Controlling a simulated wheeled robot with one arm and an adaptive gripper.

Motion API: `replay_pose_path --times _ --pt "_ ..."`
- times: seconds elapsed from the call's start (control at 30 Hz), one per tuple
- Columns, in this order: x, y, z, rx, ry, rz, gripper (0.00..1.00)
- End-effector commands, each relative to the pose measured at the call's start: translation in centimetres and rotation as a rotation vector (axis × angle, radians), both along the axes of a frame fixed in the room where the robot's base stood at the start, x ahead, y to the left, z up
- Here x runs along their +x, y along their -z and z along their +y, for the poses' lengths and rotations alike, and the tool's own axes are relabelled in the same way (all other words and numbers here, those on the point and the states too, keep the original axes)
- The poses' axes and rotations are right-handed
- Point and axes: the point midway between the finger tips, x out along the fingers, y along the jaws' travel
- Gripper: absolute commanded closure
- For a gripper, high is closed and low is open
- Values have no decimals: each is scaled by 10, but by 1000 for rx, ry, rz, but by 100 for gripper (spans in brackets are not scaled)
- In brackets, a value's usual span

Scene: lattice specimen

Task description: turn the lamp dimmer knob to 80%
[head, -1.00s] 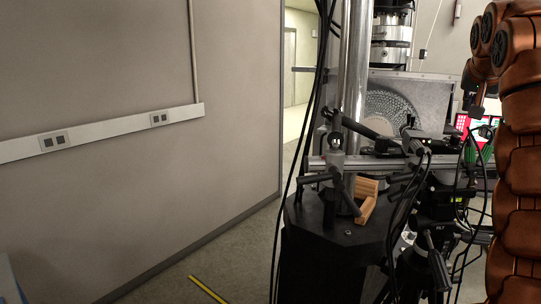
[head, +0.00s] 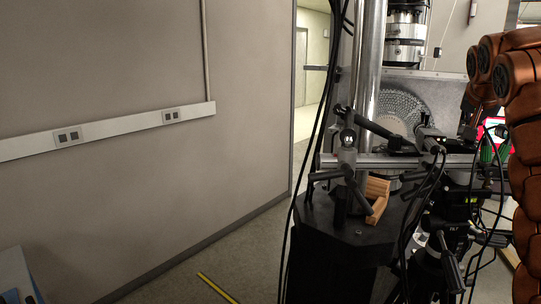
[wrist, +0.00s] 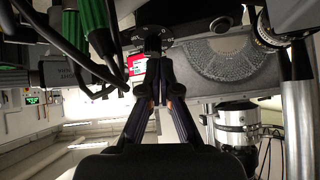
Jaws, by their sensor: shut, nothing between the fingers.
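In the head view my orange-brown arm is at the right edge, and the gripper's fingers cannot be made out there.
A test rig with a metal column (head: 371,60), a lattice disc (head: 400,105) and a black pedestal (head: 335,245) stands right of centre. A wooden block (head: 377,195) rests on the pedestal. Black cables hang around it. Open floor with a yellow strip (head: 217,287) lies left.

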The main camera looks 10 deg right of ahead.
Motion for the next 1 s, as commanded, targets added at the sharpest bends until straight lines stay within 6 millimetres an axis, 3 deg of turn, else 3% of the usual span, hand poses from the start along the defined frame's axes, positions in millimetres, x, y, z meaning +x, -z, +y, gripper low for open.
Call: replay_pose_path --times 0.5,1.0 --pt "10 35 -5 1 -4 0 100" --pt "11 38 -8 0 -1 0 100"
